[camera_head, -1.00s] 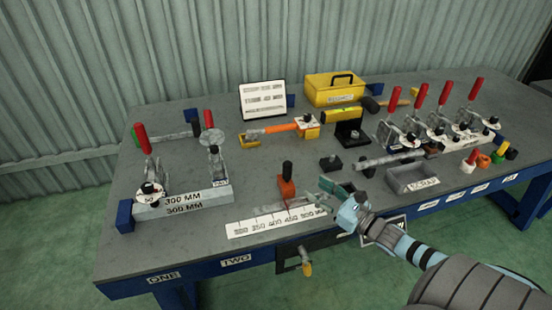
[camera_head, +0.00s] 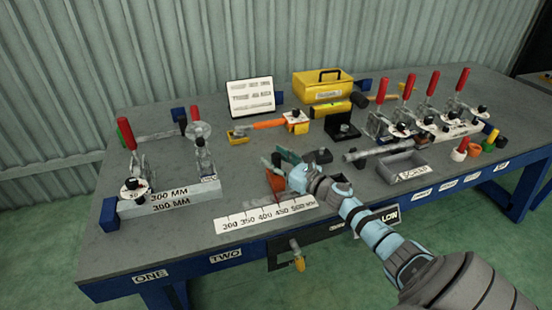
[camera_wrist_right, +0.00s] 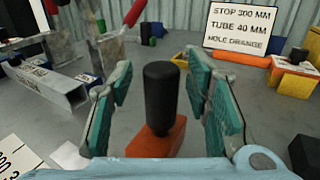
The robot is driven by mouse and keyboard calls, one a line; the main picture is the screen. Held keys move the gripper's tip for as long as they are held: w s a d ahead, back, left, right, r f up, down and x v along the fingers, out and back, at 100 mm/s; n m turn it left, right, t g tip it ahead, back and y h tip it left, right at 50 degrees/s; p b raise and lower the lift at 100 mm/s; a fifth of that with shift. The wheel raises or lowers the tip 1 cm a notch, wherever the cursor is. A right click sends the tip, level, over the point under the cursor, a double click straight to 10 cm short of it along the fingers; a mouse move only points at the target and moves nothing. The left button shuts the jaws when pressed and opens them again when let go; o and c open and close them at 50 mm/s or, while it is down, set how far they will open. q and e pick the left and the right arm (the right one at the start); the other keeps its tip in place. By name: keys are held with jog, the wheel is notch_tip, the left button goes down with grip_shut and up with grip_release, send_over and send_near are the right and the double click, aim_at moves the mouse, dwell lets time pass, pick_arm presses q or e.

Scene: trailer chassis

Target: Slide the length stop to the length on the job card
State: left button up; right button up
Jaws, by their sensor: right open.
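The length stop is an orange block (camera_wrist_right: 155,141) with an upright black knob (camera_wrist_right: 160,98). My right gripper (camera_head: 281,162) is open. In the wrist view its teal fingers (camera_wrist_right: 163,85) stand on both sides of the knob, with gaps visible. The job card (camera_wrist_right: 241,27) reads stop 300 mm, tube 40 mm, hole orange. It also shows in the head view (camera_head: 250,97). My left gripper is not in view.
A grey scrap tray (camera_head: 402,170) and several red-handled clamps (camera_head: 432,100) are at right. A yellow toolbox (camera_head: 322,86) is at the back. The tabletop between the fixture and stop is clear.

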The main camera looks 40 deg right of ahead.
jog(key=shift+f, duration=0.1)
grip_shut()
jog(key=shift+a, duration=0.2)
jog(key=w+a+p, duration=0.2)
jog(key=a, duration=0.5)
jog(key=w+a+p, duration=0.1)
jog(key=w+a, duration=0.2)
jog(key=a, duration=0.3)
jog(key=shift+a+p, duration=0.4)
